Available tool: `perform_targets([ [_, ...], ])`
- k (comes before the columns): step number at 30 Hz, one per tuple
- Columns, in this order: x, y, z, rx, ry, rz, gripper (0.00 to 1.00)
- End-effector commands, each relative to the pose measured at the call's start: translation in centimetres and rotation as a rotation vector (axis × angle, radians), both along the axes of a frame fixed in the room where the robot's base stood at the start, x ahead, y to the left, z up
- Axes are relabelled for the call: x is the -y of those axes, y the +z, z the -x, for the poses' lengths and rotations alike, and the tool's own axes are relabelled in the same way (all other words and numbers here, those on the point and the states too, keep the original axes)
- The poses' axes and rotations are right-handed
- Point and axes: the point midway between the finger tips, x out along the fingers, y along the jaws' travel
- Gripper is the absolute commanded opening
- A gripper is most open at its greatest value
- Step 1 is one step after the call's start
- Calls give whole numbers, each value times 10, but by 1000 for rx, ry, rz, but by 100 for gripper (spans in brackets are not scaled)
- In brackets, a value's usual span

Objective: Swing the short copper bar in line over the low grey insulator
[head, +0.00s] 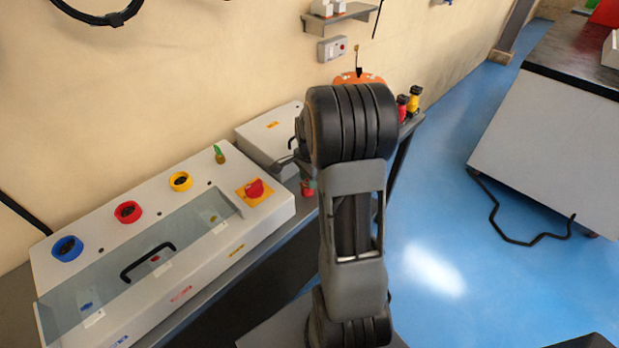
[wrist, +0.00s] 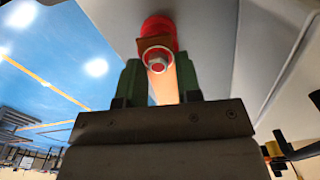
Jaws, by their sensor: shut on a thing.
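In the wrist view my gripper (wrist: 160,82) has its two green fingers on either side of a copper bar (wrist: 164,92) and is shut on it. The bar's end is at a silver hex bolt (wrist: 157,61), against a round red insulator (wrist: 158,28). The bar runs from there down between the fingers, and its other end is hidden by the gripper body. In the head view my arm hides most of the gripper and the bar. I cannot make out the low grey insulator in either view.
A grey box with a clear window (head: 150,260) and coloured rings fills the left of the bench. A smaller pale box (head: 272,135) stands behind it. A red post (head: 402,108) and a yellow post (head: 413,100) stand behind my arm. Blue floor is open on the right.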

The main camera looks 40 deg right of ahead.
Motion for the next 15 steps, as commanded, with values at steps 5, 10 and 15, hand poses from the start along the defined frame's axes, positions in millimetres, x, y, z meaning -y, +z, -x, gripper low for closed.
perform_targets([
  [5, 1, 0, -1, 0, 108, 0, 4],
  [10, 1, 0, -2, 0, 179, 0, 4],
  [15, 1, 0, -2, 0, 178, 0, 4],
])
